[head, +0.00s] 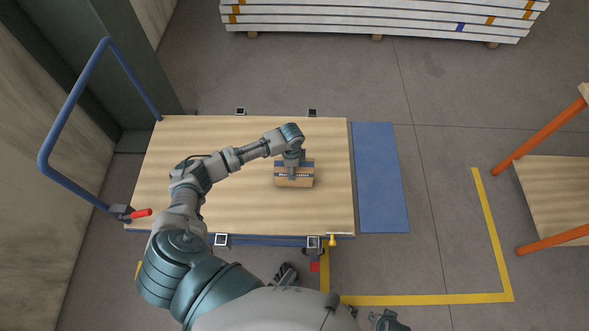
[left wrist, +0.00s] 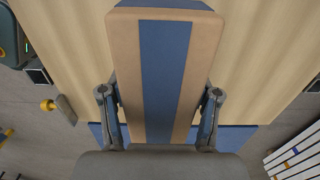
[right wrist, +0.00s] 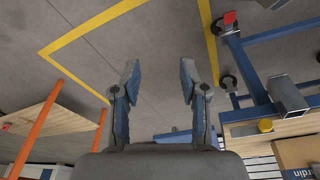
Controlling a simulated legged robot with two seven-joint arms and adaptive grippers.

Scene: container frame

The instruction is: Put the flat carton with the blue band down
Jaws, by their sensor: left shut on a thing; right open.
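The flat carton with the blue band (head: 294,181) is brown, with printing on its side. It is over the right part of the wooden trolley deck (head: 230,135); I cannot tell whether it touches the deck. My left gripper (left wrist: 160,115) is shut on the carton, with one finger on each side of it. In the left wrist view the carton (left wrist: 125,60) fills the middle, its blue band running lengthwise. My right gripper (right wrist: 157,85) is open and empty above the floor. A printed carton (right wrist: 297,153) shows at that view's lower right corner.
The trolley has a blue handle (head: 72,95) at the left. An orange-framed wooden rack (head: 560,190) stands at the right, and stacked white panels (head: 380,15) lie behind. Much of the deck is bare.

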